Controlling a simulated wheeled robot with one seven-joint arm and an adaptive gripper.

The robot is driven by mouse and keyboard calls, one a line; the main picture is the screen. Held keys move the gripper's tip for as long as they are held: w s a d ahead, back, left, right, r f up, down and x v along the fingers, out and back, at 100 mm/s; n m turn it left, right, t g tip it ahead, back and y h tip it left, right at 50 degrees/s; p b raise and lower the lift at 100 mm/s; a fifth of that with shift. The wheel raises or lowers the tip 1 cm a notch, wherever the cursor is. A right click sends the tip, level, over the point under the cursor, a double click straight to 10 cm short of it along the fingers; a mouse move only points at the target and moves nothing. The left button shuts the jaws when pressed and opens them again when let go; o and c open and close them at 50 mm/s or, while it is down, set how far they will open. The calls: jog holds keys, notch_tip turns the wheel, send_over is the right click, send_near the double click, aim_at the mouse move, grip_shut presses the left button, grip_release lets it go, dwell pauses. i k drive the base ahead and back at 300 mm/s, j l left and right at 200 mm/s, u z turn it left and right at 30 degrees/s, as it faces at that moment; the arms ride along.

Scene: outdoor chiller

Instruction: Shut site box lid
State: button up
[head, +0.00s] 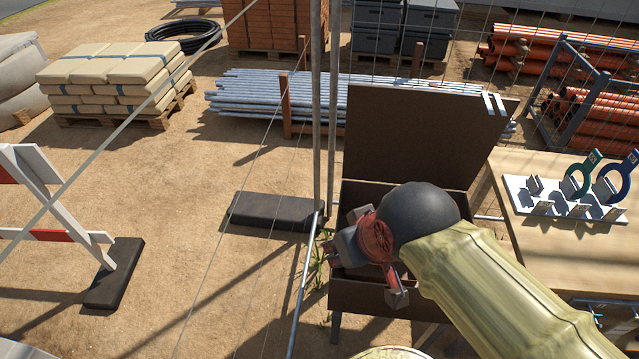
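The site box (372,299) is a dark brown box on legs at the centre right of the head view. Its lid (423,137) stands raised, roughly upright, at the back of the box. The box's dark inside shows partly behind my arm. My gripper (368,272) is over the box opening, in front of the lid and apart from it in the picture. Its fingers look spread, with nothing seen between them. My arm hides the box's right part and some of its front.
A wooden table (540,236) with a white rack (565,199) of tags stands close to the right. Metal fence posts (318,110) and thin wires run just left of the box. A striped barrier (45,205) stands at the far left. Sandy ground between is mostly clear.

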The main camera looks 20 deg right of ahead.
aim_at(443, 138)
jog(key=z, duration=1.3)
